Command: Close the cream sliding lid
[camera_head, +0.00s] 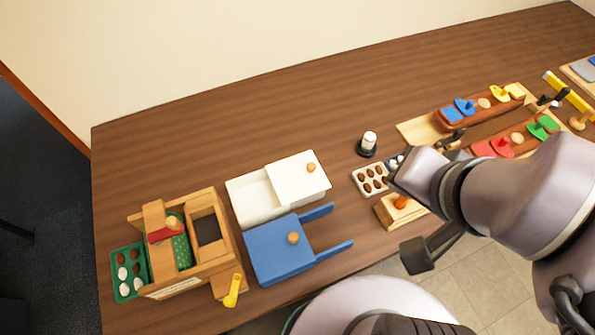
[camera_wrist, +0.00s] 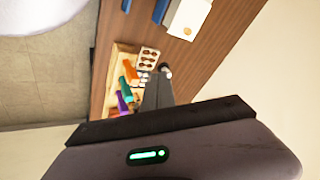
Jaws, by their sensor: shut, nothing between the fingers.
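The cream box (camera_head: 255,201) stands on the table left of centre in the head view. Its cream sliding lid (camera_head: 290,183), with a round wooden knob (camera_head: 311,168), covers the right part. The left part is uncovered and shows an empty-looking inside. The cream lid also shows at the top of the wrist view (camera_wrist: 192,14). My gripper (camera_wrist: 158,77) is shut and empty, in the wrist view apart from the box. In the head view my arm reaches in from the right, with its end near the egg tray; the fingertips are not clear there.
A blue lidded box (camera_head: 275,255) with two rails stands just in front of the cream box. A wooden toy with a yellow handle (camera_head: 233,290) is at left. An egg tray (camera_head: 368,181) and a black-and-white peg (camera_head: 368,145) stand right of the cream box. The table behind is clear.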

